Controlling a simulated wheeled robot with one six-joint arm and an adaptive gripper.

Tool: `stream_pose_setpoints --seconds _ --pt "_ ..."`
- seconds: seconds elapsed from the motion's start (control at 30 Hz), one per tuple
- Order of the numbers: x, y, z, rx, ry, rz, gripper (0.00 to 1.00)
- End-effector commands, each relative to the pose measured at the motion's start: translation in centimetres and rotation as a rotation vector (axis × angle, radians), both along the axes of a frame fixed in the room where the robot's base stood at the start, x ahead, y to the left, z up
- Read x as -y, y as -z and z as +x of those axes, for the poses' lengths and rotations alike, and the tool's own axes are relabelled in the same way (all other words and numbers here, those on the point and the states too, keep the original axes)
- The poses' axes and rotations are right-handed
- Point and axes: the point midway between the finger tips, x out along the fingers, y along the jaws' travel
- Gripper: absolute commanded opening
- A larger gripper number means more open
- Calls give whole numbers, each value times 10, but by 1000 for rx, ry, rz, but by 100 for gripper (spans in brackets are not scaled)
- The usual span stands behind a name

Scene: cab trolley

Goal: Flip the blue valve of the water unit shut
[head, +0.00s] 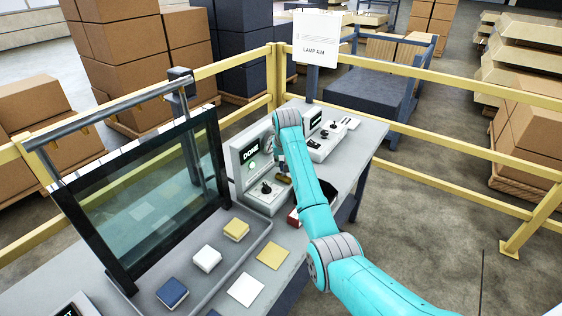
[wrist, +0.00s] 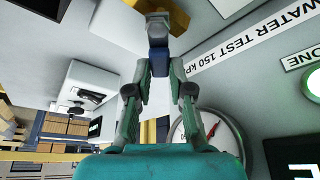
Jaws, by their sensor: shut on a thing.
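The water unit (head: 246,182) is a grey box with a lit display reading DONE and a round gauge on its upright panel. In the wrist view its label (wrist: 250,42) reads WATER TEST 150 KPA, beside the white gauge (wrist: 207,132) with a red needle. The blue valve handle (wrist: 158,61) shows between my fingertips, near a yellow fitting (wrist: 178,15). My gripper (wrist: 158,74) is shut on the blue handle. In the head view my arm and wrist hide most of the valve, so its exact angle cannot be told.
A second grey unit (head: 327,140) stands behind my arm on the bench. A framed glass panel (head: 150,205) stands at left, with coloured blocks on the tray before it. A dark-and-red box (head: 293,217) sits beside my arm. Yellow rails (head: 455,169) enclose the bench.

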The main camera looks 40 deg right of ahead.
Motion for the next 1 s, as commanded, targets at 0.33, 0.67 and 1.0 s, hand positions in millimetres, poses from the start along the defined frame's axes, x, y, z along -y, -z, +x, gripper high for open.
stream_pose_setpoints --seconds 0.33,0.67,1.0 --pt "8 1 -6 -2 285 1 0" --pt "15 0 -14 -2 558 0 0" --pt "18 1 -20 -2 724 0 0"
